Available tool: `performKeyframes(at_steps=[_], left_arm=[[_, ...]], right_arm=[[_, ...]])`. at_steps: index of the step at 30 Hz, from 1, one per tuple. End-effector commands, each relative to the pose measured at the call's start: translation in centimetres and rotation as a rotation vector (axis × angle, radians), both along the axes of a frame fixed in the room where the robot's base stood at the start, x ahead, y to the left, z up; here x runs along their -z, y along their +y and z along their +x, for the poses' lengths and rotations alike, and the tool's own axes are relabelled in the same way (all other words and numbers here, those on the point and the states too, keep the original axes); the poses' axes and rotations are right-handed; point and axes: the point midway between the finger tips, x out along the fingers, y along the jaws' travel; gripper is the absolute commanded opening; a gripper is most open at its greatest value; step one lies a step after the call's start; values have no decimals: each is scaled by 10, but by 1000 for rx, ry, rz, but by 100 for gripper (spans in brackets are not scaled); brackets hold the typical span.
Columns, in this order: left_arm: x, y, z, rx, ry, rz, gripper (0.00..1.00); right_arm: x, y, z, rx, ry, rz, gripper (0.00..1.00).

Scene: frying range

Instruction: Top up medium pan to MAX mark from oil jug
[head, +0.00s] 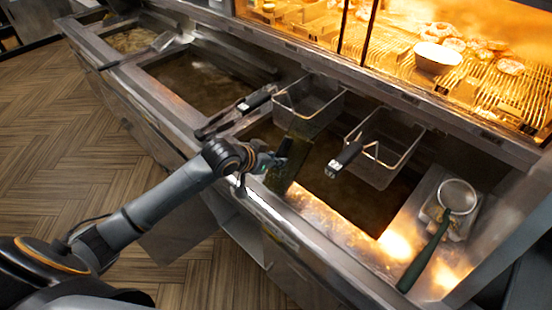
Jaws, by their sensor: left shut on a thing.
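My left gripper (262,160) is shut on a dark, olive-tinted upright thing, which looks like the oil jug (291,163). It is held over the front edge of the right-hand fryer pan. Its spout and level are too dark to make out. Three oil pans run along the range: a small one (130,39) at the far left, a middle one (195,82) with dark oil, and the right-hand one (325,170) with two baskets over it. I cannot tell from labels which is the medium pan, and no MAX mark is readable. My right gripper is not in view.
A left wire basket (308,105) and a right wire basket (385,150) hang at the right-hand pan, handles toward the front. A green-handled skimmer (425,255) lies on the right counter. A lit warming cabinet (450,50) with a white bowl (438,58) stands behind.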

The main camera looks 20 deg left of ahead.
Motion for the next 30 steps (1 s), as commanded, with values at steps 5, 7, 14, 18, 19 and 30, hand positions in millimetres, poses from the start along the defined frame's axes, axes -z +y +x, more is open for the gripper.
performKeyframes(at_steps=[5, 7, 14, 18, 19, 30], left_arm=[[-5, 0, 2, 1, -12, -4, 0], [-5, 0, 2, 1, -12, -4, 0], [-5, 0, 2, 1, -10, -3, 0], [-7, -1, 4, 0, 22, 10, 0], [-8, 0, 4, 0, 35, 16, 0], [-9, -1, 3, 1, 149, 55, 0]], right_arm=[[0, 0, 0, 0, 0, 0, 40], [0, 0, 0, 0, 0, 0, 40], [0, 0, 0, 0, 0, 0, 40], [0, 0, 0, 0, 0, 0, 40], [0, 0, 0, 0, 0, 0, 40], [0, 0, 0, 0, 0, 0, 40]])
